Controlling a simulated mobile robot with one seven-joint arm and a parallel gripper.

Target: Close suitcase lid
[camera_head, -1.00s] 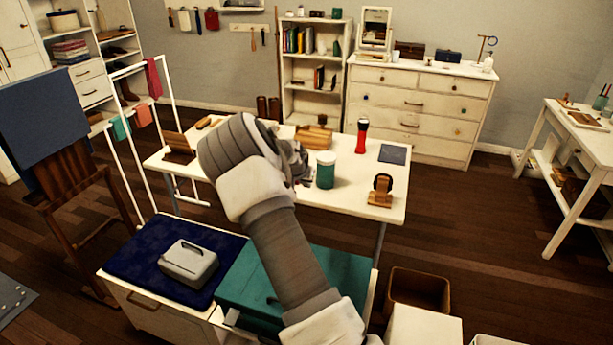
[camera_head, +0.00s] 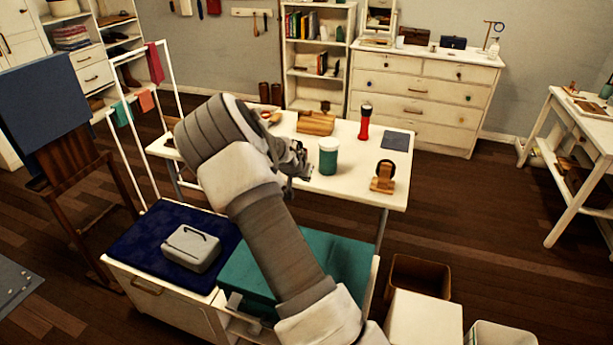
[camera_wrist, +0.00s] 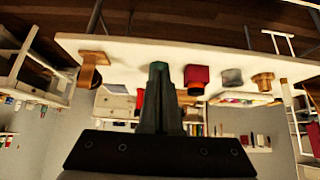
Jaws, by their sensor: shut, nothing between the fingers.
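A teal case (camera_head: 345,258), which seems to be the suitcase, lies on the low white cabinet at the bottom middle of the head view. My arm crosses in front of it and hides its middle. Its upper face looks flat, but I cannot tell how far its lid is open. The case does not show there.
A grey box (camera_head: 191,248) sits on a dark blue cloth (camera_head: 135,245) left of the case. The white table (camera_head: 350,190) holds a red torch (camera_head: 364,124), a wooden stand (camera_head: 383,178) and other items. A brown bin (camera_head: 418,283) stands right of the cabinet.

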